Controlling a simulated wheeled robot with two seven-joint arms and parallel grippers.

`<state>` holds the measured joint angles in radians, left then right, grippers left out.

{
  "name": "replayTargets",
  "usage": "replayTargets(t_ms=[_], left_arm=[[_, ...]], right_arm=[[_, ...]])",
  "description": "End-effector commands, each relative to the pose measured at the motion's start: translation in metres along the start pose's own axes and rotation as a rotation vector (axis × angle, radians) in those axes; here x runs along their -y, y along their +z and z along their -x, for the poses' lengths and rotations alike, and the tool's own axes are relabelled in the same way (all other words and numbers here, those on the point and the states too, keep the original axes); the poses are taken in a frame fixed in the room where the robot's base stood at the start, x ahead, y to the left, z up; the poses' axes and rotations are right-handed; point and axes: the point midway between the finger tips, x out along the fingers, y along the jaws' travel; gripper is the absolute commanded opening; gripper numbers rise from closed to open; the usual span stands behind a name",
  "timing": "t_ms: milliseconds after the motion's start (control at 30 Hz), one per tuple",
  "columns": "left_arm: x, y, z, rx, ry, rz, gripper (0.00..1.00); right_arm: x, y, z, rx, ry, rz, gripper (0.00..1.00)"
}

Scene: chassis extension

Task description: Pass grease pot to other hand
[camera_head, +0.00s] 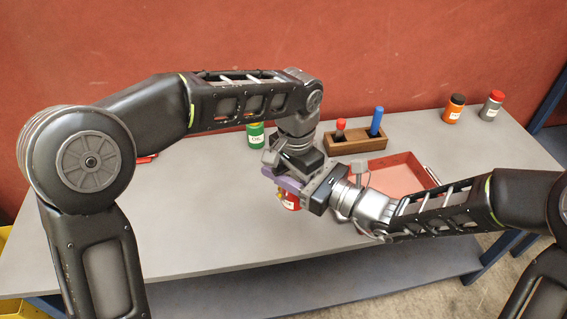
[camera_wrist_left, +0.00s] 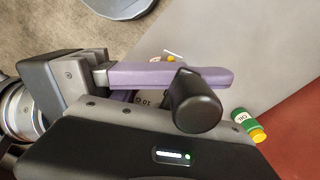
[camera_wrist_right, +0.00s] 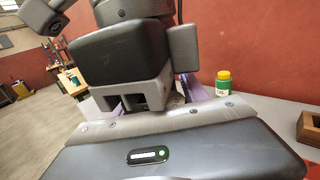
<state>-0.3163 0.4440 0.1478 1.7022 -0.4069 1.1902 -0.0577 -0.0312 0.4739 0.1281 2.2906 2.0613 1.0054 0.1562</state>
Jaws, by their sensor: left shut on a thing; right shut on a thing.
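The grease pot (camera_head: 291,203) appears as a small red container with a white label, held above the table near its middle. Its upper part is hidden by the grippers. My left gripper (camera_head: 283,180) reaches down to it from above and is shut on it. My right gripper (camera_head: 303,188) comes in from the right and is also shut on it, with the two grippers close together. In the left wrist view a purple finger covers most of the pot, and a bit of lettering (camera_wrist_left: 144,100) shows below it. In the right wrist view the pot is mostly hidden behind the gripper bodies.
A green oil can (camera_head: 256,134) stands behind the left gripper. A wooden holder (camera_head: 358,146) with a red-topped and a blue item stands at the back. A red tray (camera_head: 432,176) lies right of the grippers. Orange (camera_head: 454,108) and grey (camera_head: 491,106) bottles stand at back right.

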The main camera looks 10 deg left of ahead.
Motion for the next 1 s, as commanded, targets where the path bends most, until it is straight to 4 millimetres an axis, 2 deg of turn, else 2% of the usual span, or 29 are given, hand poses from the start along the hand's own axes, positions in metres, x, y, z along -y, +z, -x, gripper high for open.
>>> replayTargets(t_ms=[33,167,200,467,1000], left_arm=[[0.0000,0.0002,0.0002,0.000,0.000,0.000,0.06],[0.0000,0.0002,0.0001,0.001,0.000,0.000,0.06],[0.0000,0.0002,0.0002,0.001,0.000,0.000,0.54],[-0.0006,0.0001,0.0001,0.001,0.001,-0.001,0.76],[-0.0042,-0.0005,0.0007,0.000,0.005,-0.007,0.77]], right_arm=[[0.0005,0.0000,0.0001,0.000,-0.001,0.000,0.17],[0.0006,0.0001,0.0002,0.000,-0.001,0.000,0.06],[0.0007,0.0005,0.0001,0.001,-0.001,0.001,0.06],[0.0006,0.0006,-0.0001,0.001,-0.001,0.001,0.06],[0.0003,0.0010,-0.0008,0.002,0.000,0.001,0.06]])
